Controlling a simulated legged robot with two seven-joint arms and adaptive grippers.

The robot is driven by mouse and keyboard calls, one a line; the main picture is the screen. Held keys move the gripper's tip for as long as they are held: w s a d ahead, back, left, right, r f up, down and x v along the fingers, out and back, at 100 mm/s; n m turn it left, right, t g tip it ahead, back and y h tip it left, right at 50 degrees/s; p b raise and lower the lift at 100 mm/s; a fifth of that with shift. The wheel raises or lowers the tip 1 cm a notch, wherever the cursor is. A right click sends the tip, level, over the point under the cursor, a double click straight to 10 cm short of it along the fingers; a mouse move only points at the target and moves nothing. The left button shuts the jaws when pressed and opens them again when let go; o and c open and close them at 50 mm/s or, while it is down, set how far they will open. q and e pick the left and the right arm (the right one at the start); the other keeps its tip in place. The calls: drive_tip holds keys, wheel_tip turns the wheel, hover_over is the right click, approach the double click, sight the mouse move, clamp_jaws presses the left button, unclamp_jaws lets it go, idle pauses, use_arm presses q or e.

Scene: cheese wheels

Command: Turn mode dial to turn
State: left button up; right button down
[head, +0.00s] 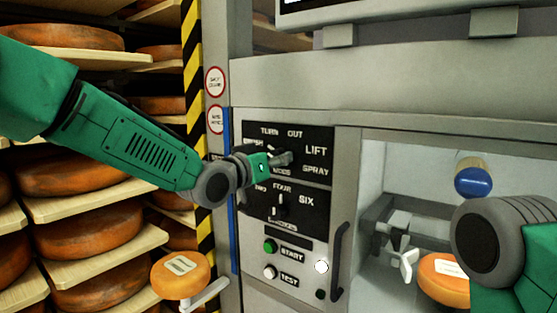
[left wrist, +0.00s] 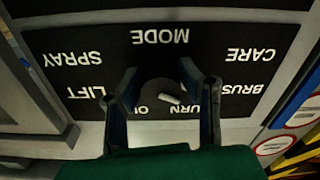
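The mode dial (left wrist: 160,92) is a dark round knob with a pale pointer mark. It sits on the black mode panel (head: 312,138), which reads TURN, OUT, LIFT and SPRAY, plus BRUSH and CARE in the left wrist view. There the lettering is upside down and the pale mark lies near TURN and OUT; its exact setting is unclear. My left gripper (head: 284,159) is at the dial and hides most of it in the head view. In the left wrist view its two fingers (left wrist: 166,85) stand apart on either side of the dial, with gaps visible. My right gripper is out of view.
Below are a second dial (head: 279,206) marked FOUR and SIX, a green START button (head: 270,246), a TEST button (head: 270,272) and a dark door handle (head: 337,262). Cheese shelves (head: 100,241) stand at left. An open bay with a cheese wheel (head: 440,278) is at right.

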use_arm(q)
drive_tip(key=shift+a+f, duration=0.1)
drive_tip(key=shift+s+d+m+b, duration=0.1)
drive_tip(key=shift+d+m+b, duration=0.1)
drive_tip(key=shift+m+b, duration=0.3)
drive_tip(key=m+b, duration=0.1)
drive_tip(key=m, duration=0.2)
drive_tip(key=shift+a+f, duration=0.1)
drive_tip(key=shift+a, duration=0.05)
drive_tip(key=shift+m+b, duration=1.4)
drive_tip(key=shift+m, duration=0.9)
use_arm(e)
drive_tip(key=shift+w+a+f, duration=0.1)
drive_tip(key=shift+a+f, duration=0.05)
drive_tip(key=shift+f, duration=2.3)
